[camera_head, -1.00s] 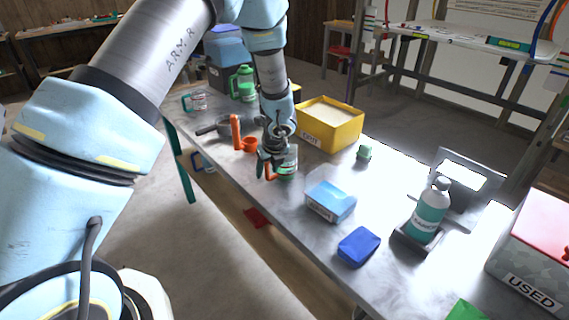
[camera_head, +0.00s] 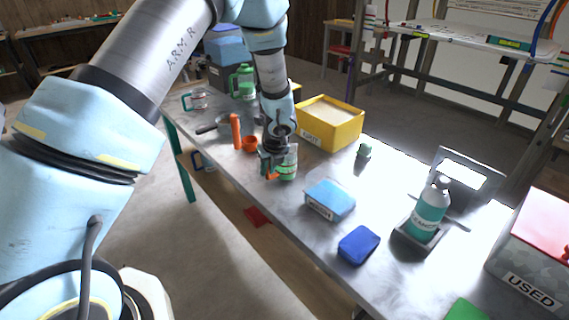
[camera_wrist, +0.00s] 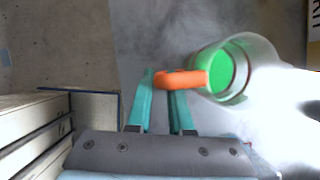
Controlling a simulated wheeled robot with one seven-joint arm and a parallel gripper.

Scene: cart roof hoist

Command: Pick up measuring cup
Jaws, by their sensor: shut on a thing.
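The measuring cup (camera_head: 288,165) is a clear cup with green inside and an orange handle. It is on the grey table near its front edge, and its base is partly hidden in the head view. In the wrist view I see the cup (camera_wrist: 236,70) from above, with its handle (camera_wrist: 182,79) pointing left. My gripper (camera_head: 270,168) is shut on the orange handle. Its teal fingers (camera_wrist: 163,90) stand on both sides of the handle in the wrist view. I cannot tell whether the cup still touches the table.
Orange items (camera_head: 237,132), a dark pan (camera_head: 212,127) and a teal-handled cup (camera_head: 197,100) are behind. A yellow grit bin (camera_head: 345,125) stands behind right. A light-blue box (camera_head: 330,200), blue pouch (camera_head: 358,246) and teal bottle (camera_head: 428,212) are to the right.

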